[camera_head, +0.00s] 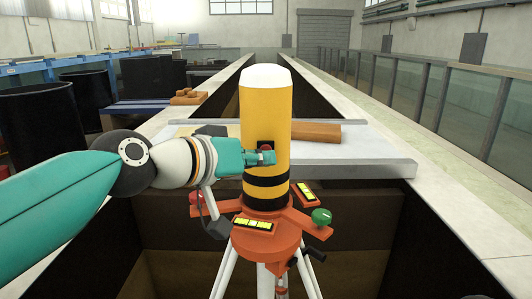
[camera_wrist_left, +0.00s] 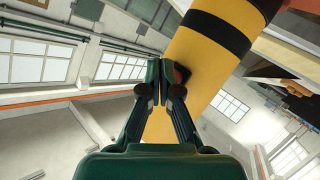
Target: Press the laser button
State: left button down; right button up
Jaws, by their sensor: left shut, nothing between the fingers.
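The laser device is a yellow cylinder (camera_head: 265,110) with a white domed top and black bands, upright on an orange base (camera_head: 266,236) with white tripod legs. Its button (camera_head: 266,146) is a small red and dark spot on the front of the cylinder. My left gripper (camera_head: 272,157) is shut and empty, its tips at the cylinder's front just below the button. In the left wrist view the shut fingers (camera_wrist_left: 160,66) overlap the yellow cylinder (camera_wrist_left: 208,55), and the dark red button (camera_wrist_left: 182,73) is partly hidden behind them. I cannot tell whether the tips touch it. My right gripper is not in view.
The orange base carries a green knob (camera_head: 321,216), a red knob (camera_head: 196,197) and yellow level vials (camera_head: 254,224). A metal-edged shelf (camera_head: 365,170) with a brown block (camera_head: 316,131) crosses the flume behind. Black bins (camera_head: 40,123) stand at the left.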

pick_arm(q)
jog(key=s, duration=0.6)
dwell(0.5)
